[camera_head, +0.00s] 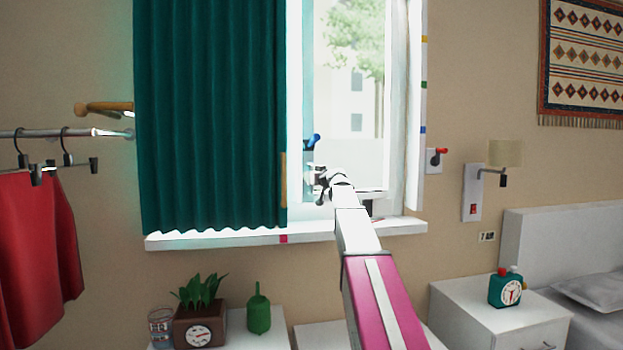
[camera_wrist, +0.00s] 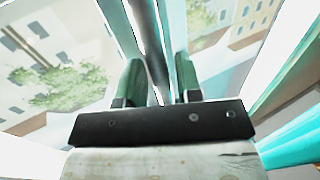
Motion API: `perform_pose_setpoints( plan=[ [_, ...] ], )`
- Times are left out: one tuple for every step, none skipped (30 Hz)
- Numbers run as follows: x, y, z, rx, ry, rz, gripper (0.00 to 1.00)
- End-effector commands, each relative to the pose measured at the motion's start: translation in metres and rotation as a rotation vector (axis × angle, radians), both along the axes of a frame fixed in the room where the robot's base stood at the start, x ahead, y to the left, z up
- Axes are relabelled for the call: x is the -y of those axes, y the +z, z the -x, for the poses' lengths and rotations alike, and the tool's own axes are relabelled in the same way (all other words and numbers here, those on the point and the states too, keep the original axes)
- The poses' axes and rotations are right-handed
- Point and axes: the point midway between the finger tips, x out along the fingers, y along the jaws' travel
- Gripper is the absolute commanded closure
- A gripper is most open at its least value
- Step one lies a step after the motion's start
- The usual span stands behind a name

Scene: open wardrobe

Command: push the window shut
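The window (camera_head: 397,60) has a white frame and glass, with a tree and a building visible outside. A blue handle (camera_head: 312,141) is on its left side, just above my gripper (camera_head: 321,182). My gripper is at the lower left of the window, over the sill. In the wrist view, its two green-tipped fingers (camera_wrist: 160,82) stand apart, with a dark upright strip of the window frame (camera_wrist: 150,40) ahead between them. Glass shows on both sides. I cannot tell whether the fingers touch the frame, nor how far the window stands open.
A green curtain (camera_head: 210,110) hangs close left of my gripper. The white sill (camera_head: 200,241) runs below. A plant pot (camera_head: 200,328) and a green bottle (camera_head: 258,312) stand underneath at left.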

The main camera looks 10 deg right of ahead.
Motion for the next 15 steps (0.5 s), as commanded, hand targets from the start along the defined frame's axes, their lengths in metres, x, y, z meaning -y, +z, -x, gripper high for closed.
perform_pose_setpoints(
  plan=[
    [0.000, 0.000, 0.000, 0.000, 0.001, 0.000, 0.59],
    [0.000, 0.000, 0.000, 0.000, 0.001, 0.000, 0.59],
    [0.000, 0.000, 0.000, 0.000, 0.001, 0.000, 0.59],
    [-0.001, 0.000, 0.000, 0.000, 0.001, 0.000, 0.59],
    [-0.001, 0.000, 0.000, 0.000, 0.002, 0.000, 0.59],
    [-0.001, 0.000, 0.000, 0.000, 0.002, 0.000, 0.59],
    [-0.001, 0.000, 0.000, 0.000, 0.002, 0.000, 0.59],
    [-0.001, 0.000, 0.000, -0.001, 0.002, 0.000, 0.59],
    [-0.001, 0.000, 0.001, -0.001, 0.002, 0.000, 0.59],
    [-0.001, 0.000, 0.002, -0.001, 0.002, 0.000, 0.59],
    [0.000, 0.000, 0.002, -0.001, 0.002, 0.000, 0.59],
    [0.000, 0.000, 0.004, 0.000, 0.002, 0.000, 0.59],
    [0.001, 0.000, 0.006, 0.000, 0.002, 0.000, 0.59],
    [0.002, 0.000, 0.008, 0.000, 0.002, 0.000, 0.59],
    [0.003, 0.000, 0.012, 0.000, 0.002, 0.000, 0.59]
  ],
)
